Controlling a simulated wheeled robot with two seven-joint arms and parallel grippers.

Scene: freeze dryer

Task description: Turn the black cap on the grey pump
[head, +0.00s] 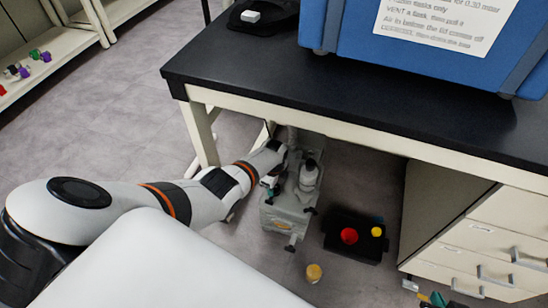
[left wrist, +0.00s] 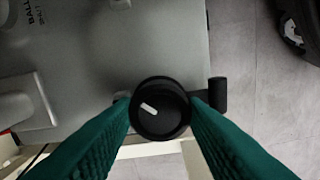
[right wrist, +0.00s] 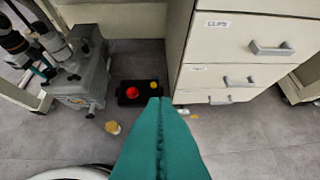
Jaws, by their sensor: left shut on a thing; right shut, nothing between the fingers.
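The grey pump (head: 283,218) stands on the floor under the bench in the head view. In the left wrist view the pump's grey body (left wrist: 130,50) fills the upper left. The round black cap (left wrist: 161,108) has a short white mark pointing to the upper left. My left gripper (left wrist: 161,106) has its green fingers on both sides of the cap and is shut on it. In the head view my left arm reaches the pump's left side, and the cap cannot be made out there. My right gripper (right wrist: 160,102) is shut and empty, apart from the pump.
A black tray (head: 340,248) with red and yellow items lies right of the pump. A small yellow-topped jar (head: 314,273) stands in front. The dark bench top (head: 270,85) and its frame are above. A drawer cabinet (right wrist: 240,50) stands to the right.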

